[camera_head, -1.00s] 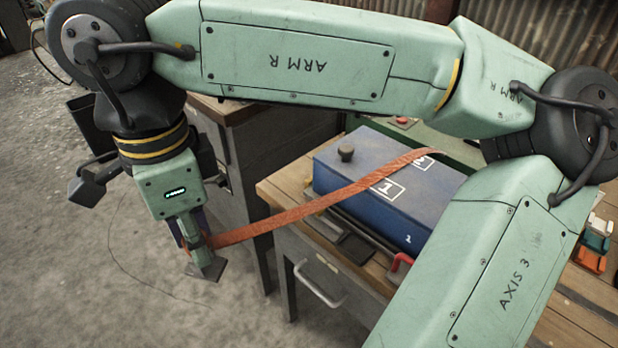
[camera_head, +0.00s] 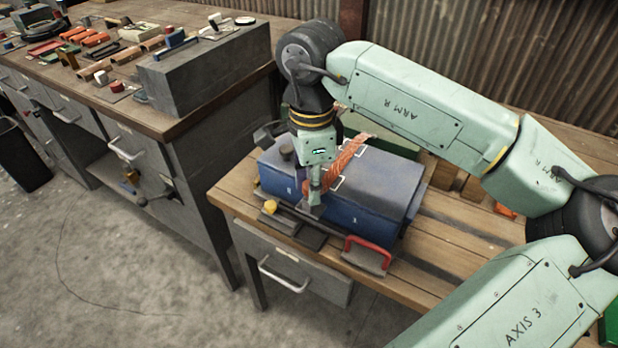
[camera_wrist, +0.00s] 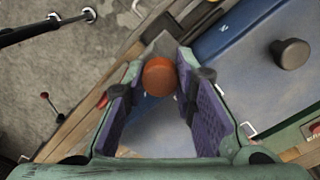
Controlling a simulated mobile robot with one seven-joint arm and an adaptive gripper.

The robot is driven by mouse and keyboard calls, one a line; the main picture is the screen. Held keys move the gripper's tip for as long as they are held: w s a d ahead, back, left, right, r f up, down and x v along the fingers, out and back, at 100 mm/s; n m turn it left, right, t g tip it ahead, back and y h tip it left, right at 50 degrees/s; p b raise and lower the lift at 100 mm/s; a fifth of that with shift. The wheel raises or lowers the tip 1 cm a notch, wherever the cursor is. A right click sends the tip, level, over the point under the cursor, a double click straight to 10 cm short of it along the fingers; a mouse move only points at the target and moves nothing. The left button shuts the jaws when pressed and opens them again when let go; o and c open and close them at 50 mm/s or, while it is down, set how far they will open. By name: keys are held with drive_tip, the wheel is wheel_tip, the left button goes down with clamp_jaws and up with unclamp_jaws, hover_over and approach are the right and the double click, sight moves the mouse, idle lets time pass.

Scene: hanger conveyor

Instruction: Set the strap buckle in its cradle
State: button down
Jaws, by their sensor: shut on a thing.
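My gripper (camera_head: 314,206) is at the front side of the blue box (camera_head: 388,222), fingers pointing down. It is shut on the end of the orange strap (camera_head: 350,163), where the strap buckle is; the fingers mostly hide the buckle. The strap runs from my gripper back over the box lid. In the wrist view a round orange piece (camera_wrist: 160,76) shows between the fingertips. I cannot make out the cradle for certain; dark flat plates (camera_head: 311,238) lie on the table along the box's front, just below my gripper.
A red handle (camera_head: 368,248) stands at the table's front, right of my gripper. A yellow knob (camera_head: 270,207) is to its left, and a dark knob (camera_head: 286,148) is on the box lid. A tool-covered bench (camera_head: 165,118) stands at the left. Bare wooden tabletop (camera_head: 455,250) lies right of the box.

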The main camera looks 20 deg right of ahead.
sight(310, 211)
drive_tip(key=shift+f+b, duration=2)
drive_tip(key=shift+f, duration=1.35)
drive_tip(key=shift+f+b, duration=0.4)
drive_tip(key=shift+b, duration=0.1)
drive_tip(key=shift+b, duration=0.55)
drive_tip(key=shift+f, duration=0.1)
drive_tip(key=shift+f+b, duration=0.95)
drive_tip(key=shift+b, duration=0.2)
drive_tip(key=c, duration=1.2)
unclamp_jaws()
drive_tip(key=shift+c, duration=0.2)
